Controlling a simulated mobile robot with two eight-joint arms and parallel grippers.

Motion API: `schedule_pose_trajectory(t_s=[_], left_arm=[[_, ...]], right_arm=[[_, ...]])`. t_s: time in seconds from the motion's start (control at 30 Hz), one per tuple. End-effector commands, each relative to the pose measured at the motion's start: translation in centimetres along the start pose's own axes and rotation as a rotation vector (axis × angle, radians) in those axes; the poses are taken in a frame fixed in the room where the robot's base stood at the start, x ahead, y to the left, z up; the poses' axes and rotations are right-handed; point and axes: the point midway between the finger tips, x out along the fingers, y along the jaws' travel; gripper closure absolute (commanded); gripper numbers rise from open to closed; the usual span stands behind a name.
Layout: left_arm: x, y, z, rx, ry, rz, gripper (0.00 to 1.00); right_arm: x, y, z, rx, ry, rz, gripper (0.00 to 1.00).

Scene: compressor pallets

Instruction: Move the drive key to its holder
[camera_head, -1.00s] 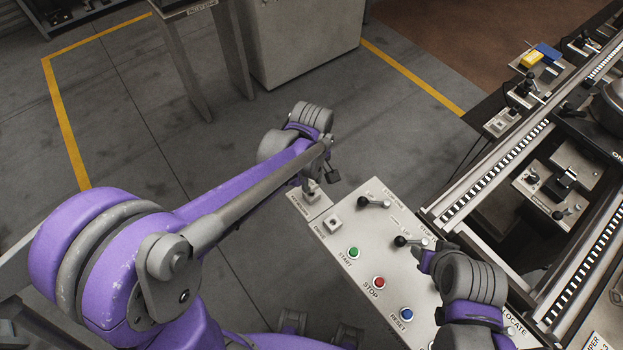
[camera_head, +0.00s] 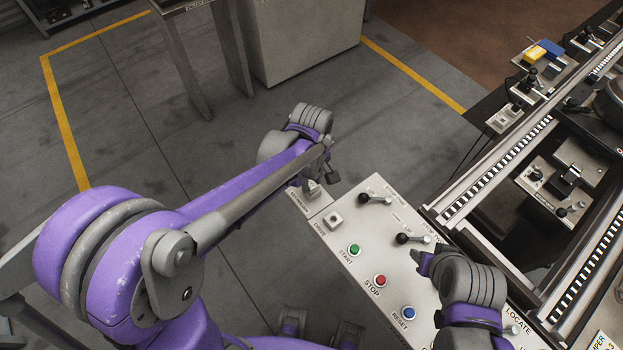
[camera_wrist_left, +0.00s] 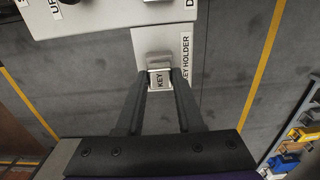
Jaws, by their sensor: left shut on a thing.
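The drive key (camera_wrist_left: 159,79), a small light block marked KEY, sits between the two dark fingers of my left gripper (camera_wrist_left: 160,86) in the left wrist view. The gripper is shut on it. The key holder (camera_wrist_left: 149,43) is a light plate beside the console, and the key appears over its outer part. I cannot tell whether the key is seated or just above it. In the head view my left gripper (camera_head: 325,178) is over the key holder (camera_head: 297,194), partly hiding it. My right gripper (camera_head: 427,263) is over the console, its jaws unclear.
The console (camera_head: 375,255) carries levers and green, red and blue buttons. The square DRIVE socket (camera_head: 333,220) is close to the holder. The conveyor rail (camera_head: 495,170) runs along the right. A grey cabinet (camera_head: 305,35) stands at the back. Open floor lies beyond the left gripper.

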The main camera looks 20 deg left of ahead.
Motion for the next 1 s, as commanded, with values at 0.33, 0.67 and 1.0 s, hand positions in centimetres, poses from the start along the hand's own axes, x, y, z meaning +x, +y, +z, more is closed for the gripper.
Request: schedule_pose_trajectory(t_s=[0.33,0.67,1.0], left_arm=[[1.0,0.0,0.0,0.000,0.000,0.000,1.00],[1.0,0.0,0.0,0.000,0.000,0.000,0.29],[0.1,0.0,0.0,0.000,0.000,0.000,0.29]], right_arm=[[0.7,0.0,0.6,0.000,-0.004,0.000,0.50],[0.7,0.0,0.6,0.000,-0.005,0.000,0.50],[0.6,0.0,0.5,0.000,-0.004,0.000,0.50]])
